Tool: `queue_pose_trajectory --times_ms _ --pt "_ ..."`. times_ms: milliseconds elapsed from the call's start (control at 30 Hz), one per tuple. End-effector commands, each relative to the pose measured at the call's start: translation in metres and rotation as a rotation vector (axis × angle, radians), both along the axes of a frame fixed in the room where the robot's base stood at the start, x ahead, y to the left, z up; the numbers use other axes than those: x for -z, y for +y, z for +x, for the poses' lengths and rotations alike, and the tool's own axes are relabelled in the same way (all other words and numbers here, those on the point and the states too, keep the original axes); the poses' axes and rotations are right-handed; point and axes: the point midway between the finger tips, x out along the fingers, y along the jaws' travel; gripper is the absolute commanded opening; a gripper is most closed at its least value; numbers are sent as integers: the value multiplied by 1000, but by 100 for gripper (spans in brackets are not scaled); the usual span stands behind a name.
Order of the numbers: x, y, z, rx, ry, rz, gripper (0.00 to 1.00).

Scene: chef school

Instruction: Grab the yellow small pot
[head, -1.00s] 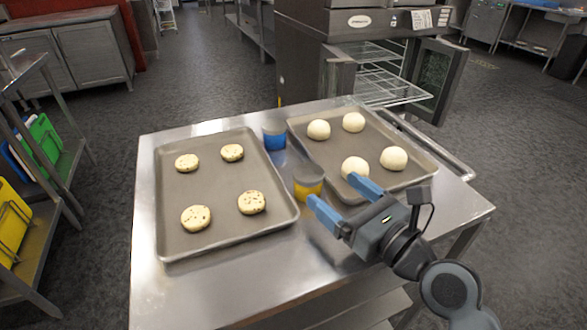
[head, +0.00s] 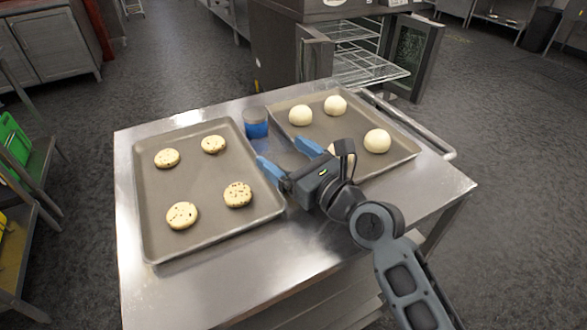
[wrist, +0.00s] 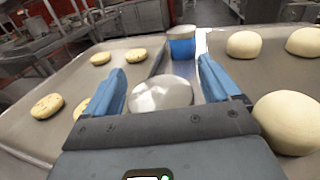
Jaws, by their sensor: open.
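The yellow small pot shows in the wrist view as a round, pale silvery top (wrist: 160,93) between my two fingers; its yellow side is hidden there. In the head view my gripper hides it. My gripper (head: 283,152) is open, with its blue fingers pointing away from me, low over the strip between the two trays. In the wrist view the gripper (wrist: 160,70) has one finger on each side of the pot top. I cannot tell whether either finger touches it.
A blue pot (head: 256,129) stands farther along the strip, and also shows in the wrist view (wrist: 182,46). The left tray (head: 205,185) holds several speckled rounds; the right tray (head: 300,101) holds dough balls. The steel table's (head: 220,278) front strip is clear.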

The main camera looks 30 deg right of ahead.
Motion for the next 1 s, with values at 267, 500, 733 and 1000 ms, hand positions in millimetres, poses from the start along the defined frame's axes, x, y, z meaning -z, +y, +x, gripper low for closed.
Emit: queue_pose_trajectory --times_ms 267,500,733,1000 --pt "0 0 0 0 0 0 82" --pt "0 0 0 0 0 0 59" --pt "0 0 0 0 0 0 37" --pt "-1 0 0 0 -1 0 28"
